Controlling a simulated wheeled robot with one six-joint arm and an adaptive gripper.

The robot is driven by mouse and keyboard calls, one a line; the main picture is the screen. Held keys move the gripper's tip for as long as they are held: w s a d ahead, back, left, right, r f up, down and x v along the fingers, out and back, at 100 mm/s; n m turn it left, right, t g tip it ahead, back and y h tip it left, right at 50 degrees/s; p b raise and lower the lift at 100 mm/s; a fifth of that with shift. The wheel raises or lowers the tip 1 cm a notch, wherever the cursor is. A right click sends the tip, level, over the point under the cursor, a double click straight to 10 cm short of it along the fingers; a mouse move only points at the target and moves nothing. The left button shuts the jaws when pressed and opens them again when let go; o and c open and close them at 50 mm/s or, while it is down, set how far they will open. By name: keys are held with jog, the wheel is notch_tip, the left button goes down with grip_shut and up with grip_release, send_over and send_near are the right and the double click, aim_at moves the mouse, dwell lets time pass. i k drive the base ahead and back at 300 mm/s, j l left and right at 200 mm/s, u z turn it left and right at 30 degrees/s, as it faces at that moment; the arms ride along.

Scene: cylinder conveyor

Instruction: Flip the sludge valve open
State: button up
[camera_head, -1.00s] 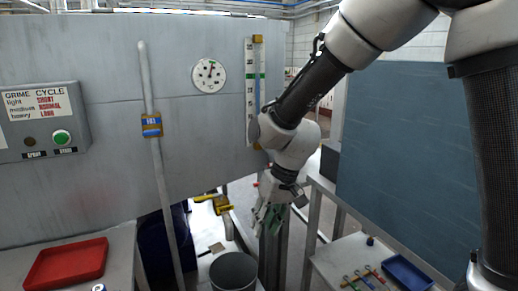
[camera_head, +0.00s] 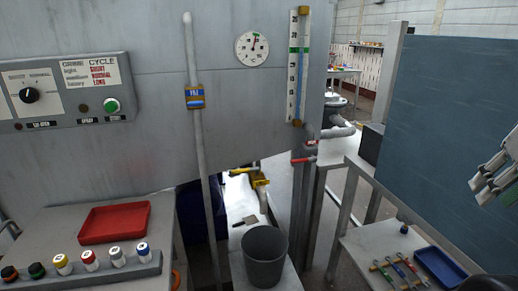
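A valve with a yellow handle (camera_head: 245,170) and yellow body (camera_head: 260,180) sits under the grey machine panel, above a grey bucket (camera_head: 265,256). Its handle lies roughly level, pointing left. A second valve with a red handle (camera_head: 303,160) sits on pipework to its right, its handle also roughly level. No readable label shows which one is the sludge valve. My gripper (camera_head: 484,192) is at the right edge, partly cut off, in front of the blue-grey board and far from both valves. It seems to hold nothing; its finger opening is unclear.
The control panel (camera_head: 66,92), dial (camera_head: 252,49) and level gauge (camera_head: 298,68) are on the machine. A vertical pipe (camera_head: 196,130) stands left of the yellow valve. A red tray (camera_head: 114,222) and several capped bottles are at left, a blue tray (camera_head: 440,268) at lower right.

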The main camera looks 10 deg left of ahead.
aim_at(256, 169)
jog(key=i+j+u, duration=0.2)
jog(key=u, duration=0.15)
jog(key=i+j+u, duration=0.1)
jog(key=i+u, duration=0.25)
jog(key=k, duration=0.1)
